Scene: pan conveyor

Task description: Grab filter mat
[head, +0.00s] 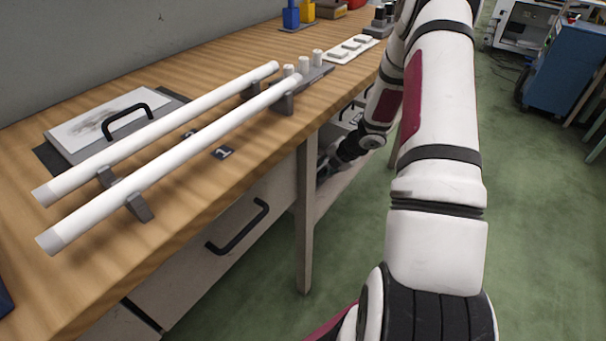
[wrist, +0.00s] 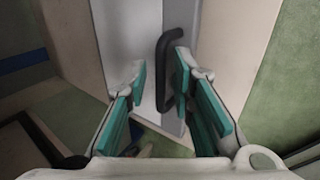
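A white sheet with a dark smudge (head: 88,126), which may be the filter mat, lies on a grey plate with a black handle (head: 128,120) on the bench, behind two white tubes. My gripper (head: 325,172) is low beside the bench, below the top and partly hidden by the bench leg in the head view. In the wrist view my gripper (wrist: 158,78) is open, its teal pads apart. A dark bar handle (wrist: 162,75) on a pale front shows between and beyond the fingertips, partly behind the right finger. I cannot tell whether they touch.
Two long white tubes (head: 165,155) rest on grey supports along the bench (head: 240,120). A drawer handle (head: 238,228) and a bench leg (head: 305,215) are below. Small white posts and a white tray (head: 350,48) stand farther back.

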